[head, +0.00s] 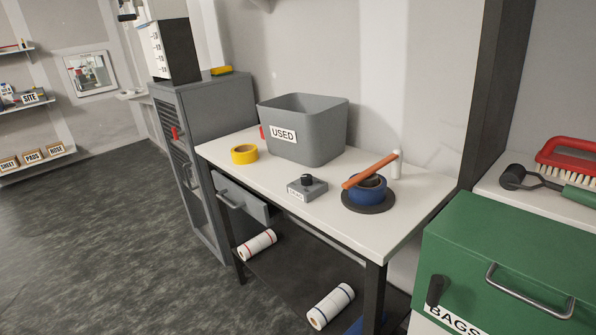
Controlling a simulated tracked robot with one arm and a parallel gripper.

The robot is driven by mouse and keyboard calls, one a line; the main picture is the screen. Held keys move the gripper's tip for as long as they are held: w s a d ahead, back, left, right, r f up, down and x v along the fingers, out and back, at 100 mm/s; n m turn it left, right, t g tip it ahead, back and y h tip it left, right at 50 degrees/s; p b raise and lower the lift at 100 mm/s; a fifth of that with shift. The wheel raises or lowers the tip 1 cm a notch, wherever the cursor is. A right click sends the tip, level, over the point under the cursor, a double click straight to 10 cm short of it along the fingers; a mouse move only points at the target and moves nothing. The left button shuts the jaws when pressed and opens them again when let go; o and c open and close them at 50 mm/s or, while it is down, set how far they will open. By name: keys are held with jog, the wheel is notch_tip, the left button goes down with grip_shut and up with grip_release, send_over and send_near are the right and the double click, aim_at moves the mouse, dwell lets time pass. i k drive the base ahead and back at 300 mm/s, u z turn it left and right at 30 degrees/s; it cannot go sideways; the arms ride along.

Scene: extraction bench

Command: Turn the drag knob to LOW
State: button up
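A small grey box (316,192) with a black round knob (307,179) on top sits on the white bench top (408,220), near its front edge. A white label on its front is too small to read surely, but this looks like the drag knob. Which setting the knob points to cannot be made out. My gripper does not show in the head view.
Right of the knob box, a blue ring (366,191) stands on a dark disc with an orange stick across it. A grey USED bin (318,130) is behind, yellow tape (244,154) left. A half-open drawer (243,198) juts below. A green BAGS case (510,255) stands at right.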

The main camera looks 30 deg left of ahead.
aim_at(307, 180)
jog(key=z, duration=0.05)
jog(key=i, duration=1.55)
